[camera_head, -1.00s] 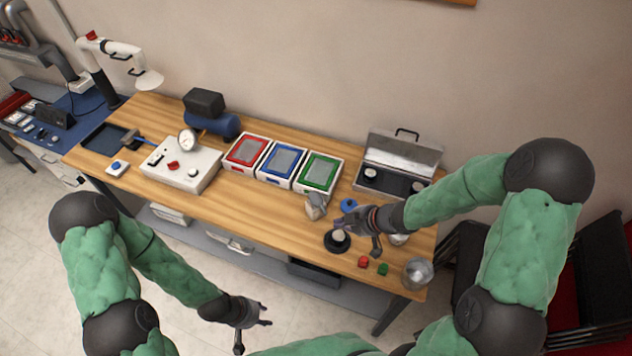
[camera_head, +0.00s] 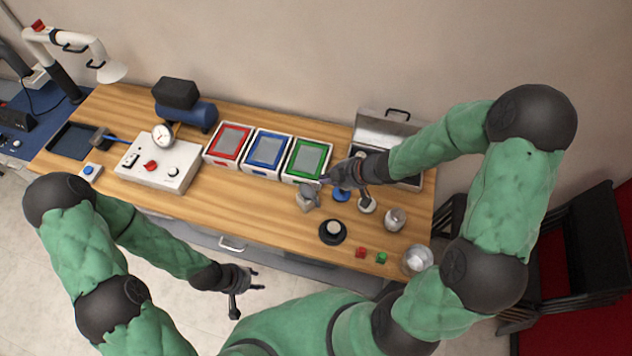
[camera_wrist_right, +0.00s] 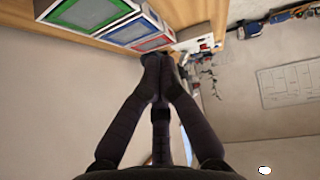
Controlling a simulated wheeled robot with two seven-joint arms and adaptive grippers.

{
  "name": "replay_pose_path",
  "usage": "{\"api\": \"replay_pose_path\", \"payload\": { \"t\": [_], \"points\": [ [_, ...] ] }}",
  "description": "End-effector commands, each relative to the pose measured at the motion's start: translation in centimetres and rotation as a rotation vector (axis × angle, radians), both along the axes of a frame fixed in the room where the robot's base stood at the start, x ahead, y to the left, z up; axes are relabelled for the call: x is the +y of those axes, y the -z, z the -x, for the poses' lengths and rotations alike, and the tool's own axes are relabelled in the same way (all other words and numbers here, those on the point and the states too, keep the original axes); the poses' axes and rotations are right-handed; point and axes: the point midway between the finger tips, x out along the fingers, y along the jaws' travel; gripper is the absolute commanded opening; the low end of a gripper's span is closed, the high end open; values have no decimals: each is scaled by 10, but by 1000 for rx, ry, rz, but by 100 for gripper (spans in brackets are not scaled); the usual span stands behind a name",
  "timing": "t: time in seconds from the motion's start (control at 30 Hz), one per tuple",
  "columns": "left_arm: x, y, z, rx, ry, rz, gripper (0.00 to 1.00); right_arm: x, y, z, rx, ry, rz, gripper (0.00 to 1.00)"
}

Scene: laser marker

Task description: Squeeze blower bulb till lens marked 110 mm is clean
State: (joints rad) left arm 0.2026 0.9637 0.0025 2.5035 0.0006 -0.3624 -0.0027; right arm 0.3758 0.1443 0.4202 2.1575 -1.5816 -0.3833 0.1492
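A black disc with a pale round top (camera_head: 333,231), perhaps a lens in a mount, lies nearer the front edge. A round pale-topped piece (camera_head: 366,204) and another (camera_head: 395,218) stand to the right. No 110 mm marking is legible. My left gripper (camera_head: 244,280) is open and empty in front of the table.
Red (camera_head: 229,141), blue (camera_head: 266,150) and green (camera_head: 307,159) framed trays stand in a row. A metal case (camera_head: 385,127) is open behind my right arm. A blue disc (camera_head: 342,194), red button (camera_head: 361,252), green button (camera_head: 381,258) and clear jar (camera_head: 417,260) are near. A control box (camera_head: 160,163) stands left.

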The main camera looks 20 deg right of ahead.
Motion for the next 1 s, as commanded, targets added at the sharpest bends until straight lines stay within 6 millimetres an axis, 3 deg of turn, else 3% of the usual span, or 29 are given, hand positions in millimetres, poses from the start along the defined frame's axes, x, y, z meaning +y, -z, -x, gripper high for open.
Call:
{"api": "replay_pose_path", "payload": {
  "t": [0.57,0.8,1.0],
  "points": [
    [0,40,0,0,0,0,40,49,75,-47,3,-2,0,0],
    [0,46,0,0,0,0,40,42,102,-49,1,0,-1,0],
    [0,47,0,0,0,0,40,41,109,-50,1,0,-1,0]
  ]
}}
